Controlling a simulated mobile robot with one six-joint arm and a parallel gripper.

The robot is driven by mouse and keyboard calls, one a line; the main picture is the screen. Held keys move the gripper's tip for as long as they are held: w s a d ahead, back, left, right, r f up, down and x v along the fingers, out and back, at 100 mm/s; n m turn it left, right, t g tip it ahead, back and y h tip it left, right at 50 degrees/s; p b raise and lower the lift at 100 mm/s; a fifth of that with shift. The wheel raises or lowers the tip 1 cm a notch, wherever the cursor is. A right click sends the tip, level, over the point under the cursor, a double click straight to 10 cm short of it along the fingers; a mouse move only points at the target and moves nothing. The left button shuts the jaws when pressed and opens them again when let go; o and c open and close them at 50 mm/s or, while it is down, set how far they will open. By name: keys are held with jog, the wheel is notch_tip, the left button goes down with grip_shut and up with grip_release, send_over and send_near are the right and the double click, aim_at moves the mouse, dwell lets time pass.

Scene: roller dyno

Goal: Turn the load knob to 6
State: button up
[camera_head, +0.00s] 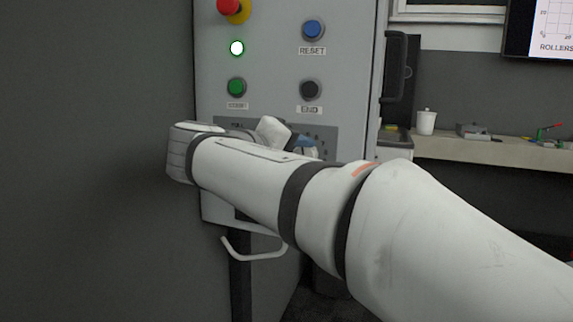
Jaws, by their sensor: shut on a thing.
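The grey control cabinet (270,60) fills the middle of the head view. Its dark dial plate (328,136) shows low on the front, with small marks along its right part and a partly covered label at its upper left. My arm crosses in front of this plate from the lower right. My gripper (297,140) is at the plate, mostly hidden behind my wrist, and its fingertips cannot be made out. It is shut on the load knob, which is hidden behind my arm. The knob's pointer and setting cannot be read.
Above the plate are a red stop button (231,6), a lit lamp (237,48), a green button (236,87), a blue reset button (313,30) and a black button (311,89). A workbench (480,149) with a white cup (426,122) stands right. A handle (254,254) sticks out below.

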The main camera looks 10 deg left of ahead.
jog(key=m+y+b, duration=0.2)
jog(key=m, duration=0.1)
jog(key=m+g+y+b, duration=0.1)
jog(key=m, duration=0.1)
jog(key=shift+d+r, duration=0.2)
jog(key=shift+r, duration=0.05)
jog(key=shift+b, duration=0.3)
dwell(0.4)
jog(key=o, duration=1)
jog(key=shift+c, duration=0.2)
jog(key=p+v, duration=0.2)
jog(key=v, duration=0.6)
